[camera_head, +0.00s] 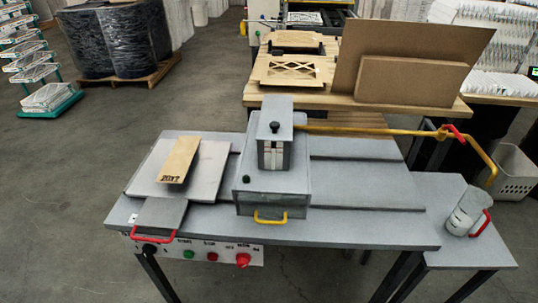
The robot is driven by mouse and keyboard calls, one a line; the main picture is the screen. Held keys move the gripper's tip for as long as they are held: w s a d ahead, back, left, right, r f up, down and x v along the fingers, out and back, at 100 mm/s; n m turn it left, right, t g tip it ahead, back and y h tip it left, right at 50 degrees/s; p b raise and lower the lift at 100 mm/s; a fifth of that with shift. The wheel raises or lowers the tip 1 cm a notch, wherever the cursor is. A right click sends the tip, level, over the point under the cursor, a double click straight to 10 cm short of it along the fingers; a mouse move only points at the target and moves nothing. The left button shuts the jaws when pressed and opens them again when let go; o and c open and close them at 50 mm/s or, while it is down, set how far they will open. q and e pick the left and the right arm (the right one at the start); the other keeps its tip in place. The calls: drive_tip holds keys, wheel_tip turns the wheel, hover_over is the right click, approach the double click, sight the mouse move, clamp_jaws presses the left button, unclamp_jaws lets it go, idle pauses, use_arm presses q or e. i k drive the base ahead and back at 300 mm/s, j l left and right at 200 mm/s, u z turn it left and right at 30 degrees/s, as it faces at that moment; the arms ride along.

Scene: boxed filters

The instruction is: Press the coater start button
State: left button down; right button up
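The coater (272,190) is a grey box-shaped machine with an upright block on top and a yellow handle at its front. It stands on a grey table (330,228). A white control panel (225,248) hangs under the table's front left edge. The panel carries a green button (188,254), a smaller red button (212,256), a large red knob (243,260) and a black knob (149,249). The labels are too small to read, so I cannot tell which is the start button. Neither of my grippers is in view.
A brown piece (179,160) lies on a grey plate (210,175) left of the coater. A red handle (152,238) juts out above the panel's left end. A yellow pipe (380,131) runs right to a lower side table holding a grey container (466,211). Open floor lies left.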

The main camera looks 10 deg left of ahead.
sight(187, 254)
drive_tip(key=u, duration=1.05)
